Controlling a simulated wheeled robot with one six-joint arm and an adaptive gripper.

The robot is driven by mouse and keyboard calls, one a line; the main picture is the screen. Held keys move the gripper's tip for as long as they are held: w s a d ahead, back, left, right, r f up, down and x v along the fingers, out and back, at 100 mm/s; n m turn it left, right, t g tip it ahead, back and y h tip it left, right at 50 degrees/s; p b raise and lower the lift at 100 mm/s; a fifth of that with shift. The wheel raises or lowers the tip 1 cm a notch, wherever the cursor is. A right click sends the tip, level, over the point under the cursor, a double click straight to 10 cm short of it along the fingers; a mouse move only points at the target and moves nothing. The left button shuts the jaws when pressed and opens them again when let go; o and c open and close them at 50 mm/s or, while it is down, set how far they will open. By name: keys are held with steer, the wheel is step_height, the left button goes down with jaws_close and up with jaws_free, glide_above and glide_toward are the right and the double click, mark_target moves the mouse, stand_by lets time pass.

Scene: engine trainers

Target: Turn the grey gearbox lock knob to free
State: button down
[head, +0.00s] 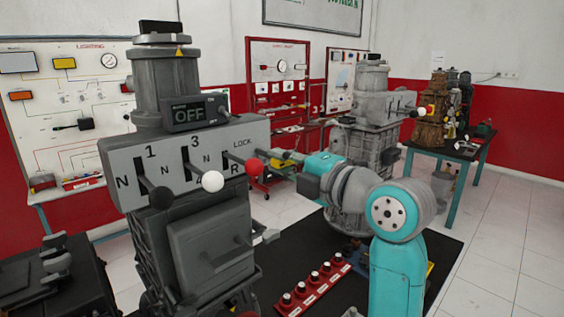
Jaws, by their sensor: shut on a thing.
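The grey gearbox trainer (225,240) stands upright at left of centre in the head view. Three levers stick out, with a black ball (161,197), a white ball (212,181) and a red ball (254,166). My gripper (280,157) reaches in from the right to the panel's right end, just behind the red ball. It is shut on the grey lock knob, which is largely hidden, so its angle cannot be told.
A red strip with several black knobs (315,282) lies on the dark mat below my arm. Another engine (370,120) stands behind my arm. Wall boards and a side table (455,150) are farther back.

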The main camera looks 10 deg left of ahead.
steer(key=c, duration=1.1)
jaws_free()
steer(key=shift+d, duration=0.1)
steer(key=v, duration=1.2)
